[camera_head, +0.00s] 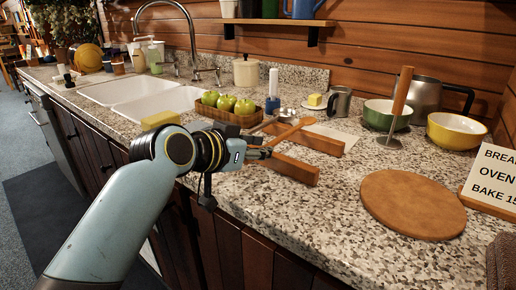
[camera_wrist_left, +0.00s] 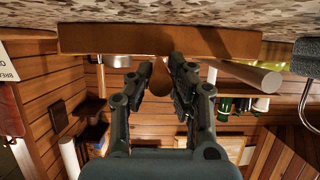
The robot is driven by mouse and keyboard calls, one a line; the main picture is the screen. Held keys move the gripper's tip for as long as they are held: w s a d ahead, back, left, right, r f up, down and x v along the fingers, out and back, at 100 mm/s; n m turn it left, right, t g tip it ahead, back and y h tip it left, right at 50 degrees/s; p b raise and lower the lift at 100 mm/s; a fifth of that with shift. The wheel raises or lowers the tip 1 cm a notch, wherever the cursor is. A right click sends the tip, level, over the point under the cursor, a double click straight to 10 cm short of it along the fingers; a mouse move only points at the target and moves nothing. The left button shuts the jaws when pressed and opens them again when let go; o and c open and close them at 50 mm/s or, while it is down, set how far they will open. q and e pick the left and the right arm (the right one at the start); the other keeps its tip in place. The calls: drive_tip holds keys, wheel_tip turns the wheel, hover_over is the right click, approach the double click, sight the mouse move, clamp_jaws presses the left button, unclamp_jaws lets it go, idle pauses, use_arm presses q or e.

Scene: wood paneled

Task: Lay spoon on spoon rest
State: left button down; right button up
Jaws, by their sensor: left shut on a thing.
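My left gripper (camera_head: 266,153) is shut on the wooden spoon (camera_head: 291,132), holding it above the counter. The spoon slants from the fingers up to the right; its orange-brown wood also shows between the fingertips in the left wrist view (camera_wrist_left: 158,82). Near the fingertips are two brown wooden bars, a front one (camera_head: 291,169) and a back one (camera_head: 313,140). I cannot tell for sure whether these bars are the spoon rest. A long wooden bar (camera_wrist_left: 100,40) also crosses the top of the left wrist view. My right gripper is not in view.
A tray of green apples (camera_head: 231,116) stands behind my left gripper. A round wooden board (camera_head: 412,204) lies to the right, near a sign (camera_head: 492,178). Green (camera_head: 386,116) and yellow (camera_head: 455,131) bowls stand behind it. Bare counter (camera_head: 300,215) lies in front.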

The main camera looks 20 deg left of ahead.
use_arm(q)
drive_tip(key=shift+f, duration=0.25)
drive_tip(key=c, duration=0.9)
unclamp_jaws()
drive_tip(key=shift+o, duration=0.2)
drive_tip(key=v, duration=1.2)
